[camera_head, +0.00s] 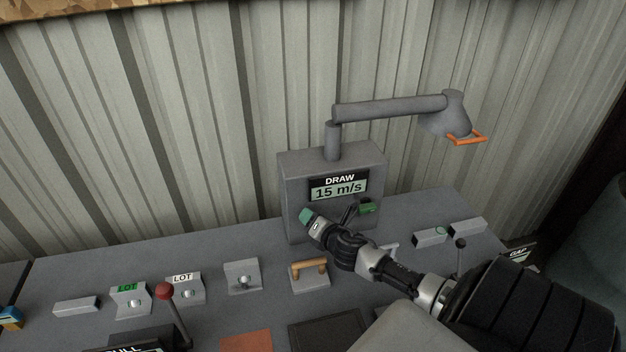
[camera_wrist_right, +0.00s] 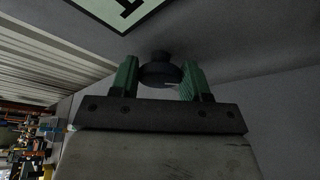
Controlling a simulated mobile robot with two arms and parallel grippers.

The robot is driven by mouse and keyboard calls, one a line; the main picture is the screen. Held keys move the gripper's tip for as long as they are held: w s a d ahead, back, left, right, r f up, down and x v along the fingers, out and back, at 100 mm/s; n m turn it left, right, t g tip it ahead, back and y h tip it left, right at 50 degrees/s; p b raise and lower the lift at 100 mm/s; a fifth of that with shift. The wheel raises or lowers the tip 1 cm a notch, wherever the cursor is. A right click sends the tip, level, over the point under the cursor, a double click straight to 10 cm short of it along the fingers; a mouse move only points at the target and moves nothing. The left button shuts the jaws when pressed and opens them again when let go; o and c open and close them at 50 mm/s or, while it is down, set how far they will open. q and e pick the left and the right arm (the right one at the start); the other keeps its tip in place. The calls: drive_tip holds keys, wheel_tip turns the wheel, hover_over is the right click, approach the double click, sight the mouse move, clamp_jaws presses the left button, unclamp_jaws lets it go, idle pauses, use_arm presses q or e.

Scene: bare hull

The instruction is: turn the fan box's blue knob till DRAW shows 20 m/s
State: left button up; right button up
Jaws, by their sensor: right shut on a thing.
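The grey fan box (camera_head: 290,205) stands against the corrugated wall at the back of the bench. Its DRAW display (camera_head: 338,187) reads 15 m/s. My right gripper (camera_head: 337,212) is at the box's front, just below the display. In the right wrist view its two green fingers stand on either side of a round knob (camera_wrist_right: 160,74), and the gripper is shut on it. The knob looks dark there, and its blue does not show. In the head view the gripper mostly hides the knob. My left gripper is not in view.
A grey pipe arm (camera_head: 390,108) with an orange-handled hood (camera_head: 455,122) rises from the box. On the bench are a wooden handle (camera_head: 309,269), a red-knobbed lever (camera_head: 165,291), small switch blocks (camera_head: 242,277) and another lever (camera_head: 460,245).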

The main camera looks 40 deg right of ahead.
drive_tip(key=shift+d+f+m+t+y+b, duration=0.15)
drive_tip(key=shift+m+t+b, duration=0.3)
drive_tip(key=shift+m+b, duration=0.5)
drive_tip(key=shift+a+f+m+t+y+b, duration=0.1)
drive_tip(key=shift+m+t+y+b, duration=0.25)
drive_tip(key=shift+m+b, duration=0.55)
drive_tip(key=shift+r, duration=0.15)
drive_tip(key=o, duration=0.9)
